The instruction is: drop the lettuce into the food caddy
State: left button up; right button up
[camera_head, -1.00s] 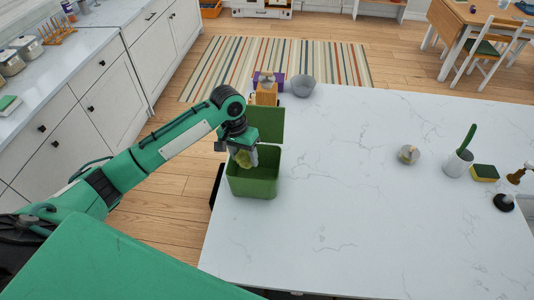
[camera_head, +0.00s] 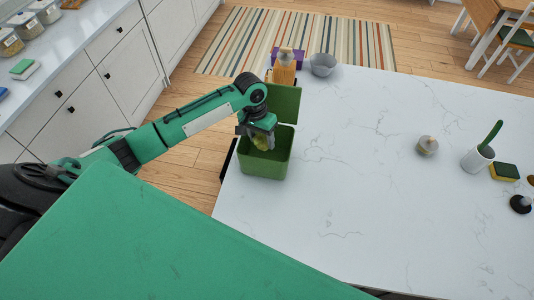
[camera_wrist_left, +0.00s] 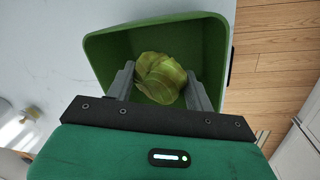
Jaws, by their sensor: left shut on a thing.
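The green food caddy (camera_head: 264,164) stands at the left edge of the white counter with its lid (camera_head: 285,103) raised at the back. My left gripper (camera_head: 262,140) points down at the caddy's mouth. It is shut on the lettuce (camera_head: 261,143), a yellow-green lump. In the left wrist view the lettuce (camera_wrist_left: 160,76) sits between the two grey fingers (camera_wrist_left: 160,86), with the caddy's inside walls (camera_wrist_left: 206,42) around it. I cannot tell whether the lettuce touches the caddy's floor. My right gripper is not in view.
Behind the caddy stand a wooden-looking dispenser (camera_head: 284,68), a purple box (camera_head: 298,57) and a grey bowl (camera_head: 322,64). A brush holder (camera_head: 477,158), a sponge (camera_head: 504,171) and a small jar (camera_head: 427,146) stand at the right. The counter's middle (camera_head: 360,160) is clear.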

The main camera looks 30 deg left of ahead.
pick_arm(q)
jog(key=o, duration=1)
jog(key=shift+o, duration=0.3)
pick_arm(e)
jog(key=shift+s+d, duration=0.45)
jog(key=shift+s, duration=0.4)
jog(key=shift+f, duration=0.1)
pick_arm(q)
jog(key=shift+r, duration=0.3)
notch_tip(320, 180, up, 13)
jog(key=a+b, duration=0.2)
jog(key=b, duration=0.2)
jog(key=shift+b, duration=0.4)
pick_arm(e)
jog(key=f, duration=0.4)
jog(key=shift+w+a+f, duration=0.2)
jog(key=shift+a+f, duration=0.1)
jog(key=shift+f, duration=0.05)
pick_arm(q)
jog(key=shift+a, duration=0.1)
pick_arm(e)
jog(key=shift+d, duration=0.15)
